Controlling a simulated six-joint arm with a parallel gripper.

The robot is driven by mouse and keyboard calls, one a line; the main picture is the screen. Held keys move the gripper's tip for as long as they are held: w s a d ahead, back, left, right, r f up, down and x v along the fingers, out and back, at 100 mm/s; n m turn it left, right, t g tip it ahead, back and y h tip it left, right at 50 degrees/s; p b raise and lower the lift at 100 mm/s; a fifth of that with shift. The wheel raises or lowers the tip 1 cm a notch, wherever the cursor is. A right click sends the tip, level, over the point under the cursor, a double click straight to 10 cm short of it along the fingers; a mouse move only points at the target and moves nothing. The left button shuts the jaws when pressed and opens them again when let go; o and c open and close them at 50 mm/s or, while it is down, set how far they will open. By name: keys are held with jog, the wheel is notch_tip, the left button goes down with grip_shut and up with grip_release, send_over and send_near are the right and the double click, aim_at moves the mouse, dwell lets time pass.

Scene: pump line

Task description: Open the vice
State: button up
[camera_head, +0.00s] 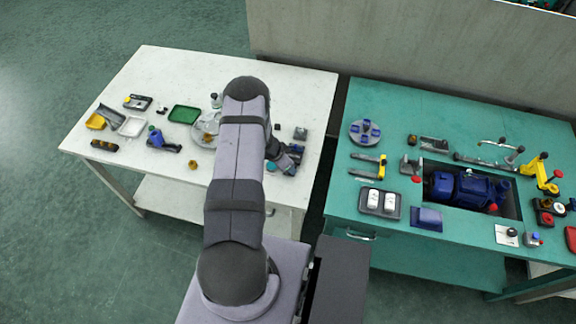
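My gripper (288,162) is low over the right part of the white table, past the end of my arm. It is small and dark here, and I cannot tell whether its fingers are open or shut. Dark blue-grey parts (295,149) are right at the gripper; I cannot tell whether they belong to a vice. A blue and grey device (158,139) with a dark bar lies on the left part of the white table and may be the vice. I cannot make out any jaws. My arm hides part of the table's middle.
The white table (185,65) also holds a green tray (185,114), a white tray (132,126), a yellow bin (96,121) and a small grey block (300,133). A teal bench (400,100) with a blue pump (465,188) stands at right, across a gap.

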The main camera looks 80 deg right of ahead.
jog(key=shift+d+r, duration=0.1)
jog(key=o, duration=1)
jog(key=shift+w, duration=0.1)
jog(key=shift+n+t+h, duration=0.3)
jog(key=shift+n, duration=0.6)
jog(key=shift+n, duration=0.4)
jog(key=shift+s+n+t+b, duration=0.25)
jog(key=shift+n+t+b, duration=0.15)
jog(key=shift+n+b, duration=0.25)
jog(key=shift+f+n+b, duration=0.4)
jog(key=shift+n+b, duration=0.15)
jog(key=shift+b, duration=0.5)
jog(key=shift+n+t+h+b, duration=0.3)
jog(key=shift+n+b, duration=0.1)
jog(key=shift+b, duration=0.7)
